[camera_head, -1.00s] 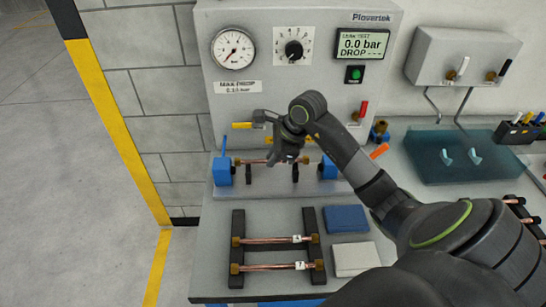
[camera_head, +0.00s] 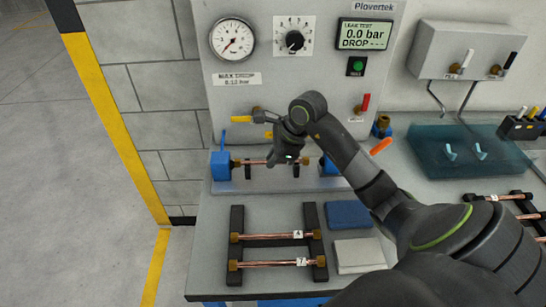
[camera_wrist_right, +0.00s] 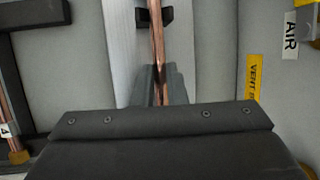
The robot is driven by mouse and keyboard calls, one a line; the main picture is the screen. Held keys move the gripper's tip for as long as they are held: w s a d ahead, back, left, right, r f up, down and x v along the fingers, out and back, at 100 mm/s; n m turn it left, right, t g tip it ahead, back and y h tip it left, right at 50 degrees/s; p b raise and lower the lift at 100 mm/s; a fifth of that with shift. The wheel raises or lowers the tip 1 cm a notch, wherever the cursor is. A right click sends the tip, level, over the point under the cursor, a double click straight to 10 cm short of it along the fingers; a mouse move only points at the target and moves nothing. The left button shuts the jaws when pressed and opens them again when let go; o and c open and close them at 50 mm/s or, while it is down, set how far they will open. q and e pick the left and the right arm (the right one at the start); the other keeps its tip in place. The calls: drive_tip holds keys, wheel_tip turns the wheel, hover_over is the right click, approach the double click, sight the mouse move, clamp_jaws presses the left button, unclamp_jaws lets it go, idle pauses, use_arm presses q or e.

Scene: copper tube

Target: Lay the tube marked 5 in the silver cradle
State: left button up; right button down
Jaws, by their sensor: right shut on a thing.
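My right gripper (camera_head: 288,160) is shut on a copper tube (camera_head: 255,162) with brass ends. The tube is level, just over or in the black supports (camera_head: 248,172) of the silver cradle (camera_head: 262,186), between two blue end blocks (camera_head: 220,165). I cannot tell whether it touches the supports. In the right wrist view the tube (camera_wrist_right: 157,35) runs between the fingers (camera_wrist_right: 161,85), above a black support (camera_wrist_right: 153,17). No number shows on the held tube; the gripper hides part of it. My left gripper is not in view.
Another rack with tubes (camera_head: 510,197) is at right. The gauge panel (camera_head: 290,70) stands close behind the cradle.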

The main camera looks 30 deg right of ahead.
drive_tip(key=shift+f+b, duration=0.2)
drive_tip(key=shift+b, duration=0.15)
drive_tip(key=c, duration=1.4)
unclamp_jaws()
drive_tip(key=b+v, duration=0.2)
drive_tip(key=v, duration=1.5)
drive_tip(key=shift+s+r+b, duration=0.1)
drive_tip(key=shift+r+b, duration=0.1)
drive_tip(key=shift+b, duration=0.2)
